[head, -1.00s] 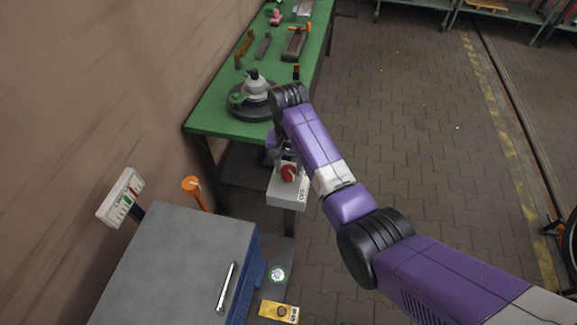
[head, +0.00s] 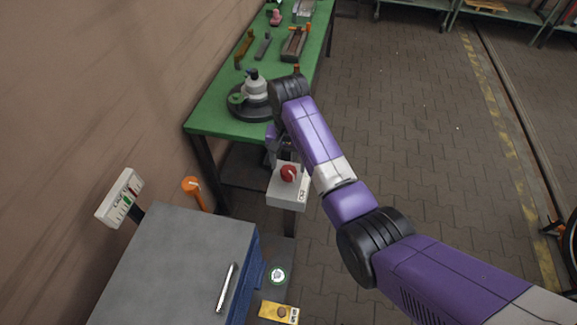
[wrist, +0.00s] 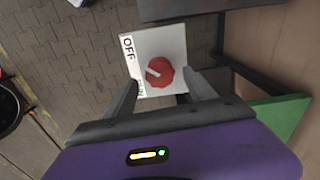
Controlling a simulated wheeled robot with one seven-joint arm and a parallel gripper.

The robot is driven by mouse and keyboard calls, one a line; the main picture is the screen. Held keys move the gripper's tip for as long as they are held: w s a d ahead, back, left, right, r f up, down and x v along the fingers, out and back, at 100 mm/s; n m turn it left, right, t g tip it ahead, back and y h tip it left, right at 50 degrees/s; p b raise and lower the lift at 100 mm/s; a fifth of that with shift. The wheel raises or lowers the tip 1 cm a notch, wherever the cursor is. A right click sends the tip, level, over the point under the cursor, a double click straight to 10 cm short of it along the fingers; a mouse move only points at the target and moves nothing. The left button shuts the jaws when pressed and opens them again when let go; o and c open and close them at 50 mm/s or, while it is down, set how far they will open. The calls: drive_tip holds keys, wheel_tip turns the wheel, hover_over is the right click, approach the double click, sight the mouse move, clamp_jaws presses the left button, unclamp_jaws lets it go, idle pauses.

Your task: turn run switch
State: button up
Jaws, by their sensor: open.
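The run switch is a red round knob (head: 288,173) with a pale pointer mark, on the top face of a white box (head: 286,194). In the wrist view the knob (wrist: 160,72) lies ahead, between the fingers in the picture. Its mark points left, toward the edge that carries "OFF" and a partly hidden green label. I cannot tell exactly which label it lines up with. My gripper (head: 283,150) is just beyond the knob, partly hidden by my wrist. In the wrist view my gripper (wrist: 161,80) is open, its fingers apart on either side, with nothing held.
A green workbench (head: 212,118) with a dark round plate (head: 246,107) and several tools stands behind the switch. A grey-topped blue cabinet (head: 180,265), an orange-topped post (head: 193,187) and a wall-mounted panel (head: 120,198) are at left.

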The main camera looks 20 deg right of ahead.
sight(288, 170)
wheel_tip(288, 170, up, 6)
drive_tip(key=shift+f+b, duration=0.1)
drive_tip(key=shift+b, duration=0.35)
